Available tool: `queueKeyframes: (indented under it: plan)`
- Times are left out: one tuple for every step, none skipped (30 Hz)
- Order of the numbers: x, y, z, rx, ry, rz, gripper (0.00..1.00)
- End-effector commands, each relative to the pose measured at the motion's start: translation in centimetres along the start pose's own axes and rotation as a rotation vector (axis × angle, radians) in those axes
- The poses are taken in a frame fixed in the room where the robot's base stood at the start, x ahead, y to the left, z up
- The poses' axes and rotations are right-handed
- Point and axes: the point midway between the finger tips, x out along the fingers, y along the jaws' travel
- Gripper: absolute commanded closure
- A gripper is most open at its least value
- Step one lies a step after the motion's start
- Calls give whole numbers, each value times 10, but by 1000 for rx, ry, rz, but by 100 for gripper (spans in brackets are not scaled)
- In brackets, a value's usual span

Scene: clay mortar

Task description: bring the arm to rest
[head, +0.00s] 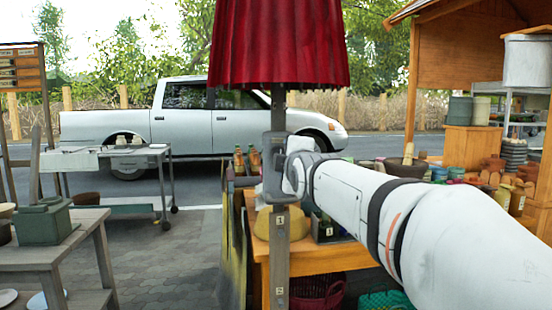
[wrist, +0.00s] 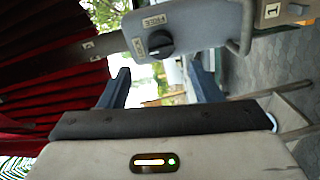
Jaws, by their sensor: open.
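My arm reaches from the lower right of the head view to a grey post (head: 279,250) in the middle. My gripper (wrist: 162,82) is open in the wrist view, with its two dark fingers apart and nothing held between them. Just beyond the fingers is a grey control box (wrist: 190,30) with a round black knob (wrist: 158,43) and small labels. I cannot tell whether the fingers touch the box. In the head view the box (head: 273,165) is partly hidden by my wrist, and the fingers are not clear there.
A pleated red shade (head: 280,45) hangs above the box. A wooden table (head: 320,258) with bottles and pots stands behind my arm. A clay mortar (head: 405,168) with a pestle sits at right. A grey bench (head: 85,235) stands at left. Paving (head: 175,260) between is clear.

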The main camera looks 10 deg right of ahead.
Motion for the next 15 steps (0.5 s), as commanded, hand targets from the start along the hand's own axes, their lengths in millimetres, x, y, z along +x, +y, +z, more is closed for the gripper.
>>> queueKeyframes:
  plan:
    - [-2,0,0,0,0,0,42]
    - [-2,0,0,0,0,-1,42]
    - [-3,-1,0,0,0,-1,42]
    - [-3,-1,0,0,0,-1,42]
    - [-3,-1,0,0,0,-1,42]
    - [-2,-1,0,0,0,-1,42]
    - [-2,-1,0,0,0,-1,42]
    - [-2,-1,0,0,0,-1,42]
    - [-2,-1,0,0,0,-1,42]
    - [-3,0,0,1,0,-2,42]
    - [-3,0,0,5,-1,-6,42]
    - [-4,0,0,17,-3,-16,42]
    - [-6,0,0,31,-5,-30,42]
    - [-8,-1,1,52,-9,-49,42]
    - [-12,-3,1,89,-17,-81,42]
